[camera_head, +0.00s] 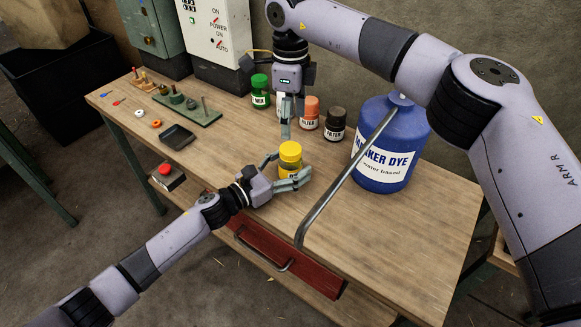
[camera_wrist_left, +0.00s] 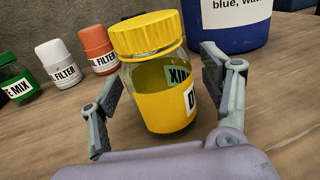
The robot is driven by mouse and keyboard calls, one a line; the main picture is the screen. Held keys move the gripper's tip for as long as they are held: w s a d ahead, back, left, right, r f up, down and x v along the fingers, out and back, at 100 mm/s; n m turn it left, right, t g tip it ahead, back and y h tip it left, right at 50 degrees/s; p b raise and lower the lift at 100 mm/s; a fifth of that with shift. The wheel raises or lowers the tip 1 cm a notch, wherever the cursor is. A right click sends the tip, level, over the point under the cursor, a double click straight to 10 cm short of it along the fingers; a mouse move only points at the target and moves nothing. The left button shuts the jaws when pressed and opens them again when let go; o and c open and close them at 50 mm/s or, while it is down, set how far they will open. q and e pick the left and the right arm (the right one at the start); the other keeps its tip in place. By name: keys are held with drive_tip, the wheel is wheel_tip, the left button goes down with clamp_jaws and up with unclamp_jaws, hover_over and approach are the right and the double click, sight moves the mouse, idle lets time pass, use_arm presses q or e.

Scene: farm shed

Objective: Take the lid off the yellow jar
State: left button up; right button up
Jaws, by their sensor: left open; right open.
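The yellow jar (camera_head: 289,170) stands upright on the wooden workbench, with its yellow lid (camera_head: 290,151) on top. In the left wrist view the jar (camera_wrist_left: 165,100) is clear with a yellow lower part, and its ribbed lid (camera_wrist_left: 146,33) sits on the rim. My left gripper (camera_head: 285,174) is open, with its fingers on either side of the jar; in the left wrist view gaps show between the fingers (camera_wrist_left: 160,95) and the jar. My right gripper (camera_head: 287,127) points down above and behind the lid, apart from it. It is open, though its fingers look narrow from here.
Green (camera_head: 260,91), orange (camera_head: 309,112) and dark (camera_head: 335,124) jars, plus a partly hidden white one, stand behind. A large blue dye container (camera_head: 402,140) and a bent metal bar (camera_head: 335,190) are at the right.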

use_arm(q)
drive_tip(key=shift+c, duration=0.2)
clamp_jaws()
idle(0.8)
